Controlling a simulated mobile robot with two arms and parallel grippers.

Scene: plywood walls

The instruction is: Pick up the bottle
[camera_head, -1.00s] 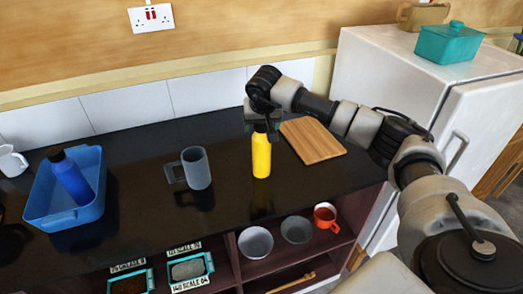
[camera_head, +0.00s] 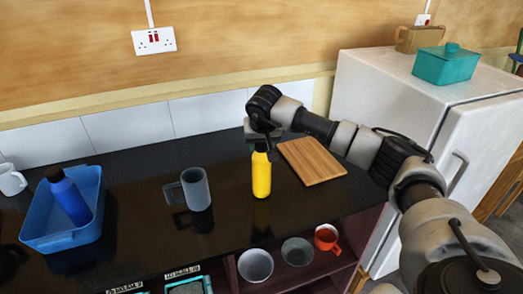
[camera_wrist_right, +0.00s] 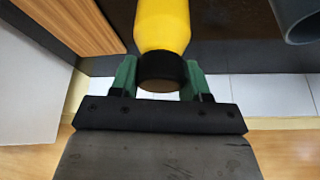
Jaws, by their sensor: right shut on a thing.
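A yellow bottle (camera_head: 261,176) with a black cap (camera_wrist_right: 161,68) stands upright at the middle of the black counter (camera_head: 130,225). I cannot tell whether its base touches the counter. My right gripper (camera_head: 261,140) comes down on it from above and is shut on its cap end. In the right wrist view, the green fingers of this gripper (camera_wrist_right: 161,78) lie on either side of the cap, with the yellow body (camera_wrist_right: 162,22) beyond. A blue bottle (camera_head: 70,200) leans in a blue tub (camera_head: 52,240) at the left. My left gripper is not in view.
A grey mug (camera_head: 196,188) stands left of the yellow bottle. A wooden board (camera_head: 312,161) lies just right of it. Bowls (camera_head: 255,265) and a red mug (camera_head: 327,238) sit on the shelf below. A white fridge (camera_head: 395,105) stands at the right.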

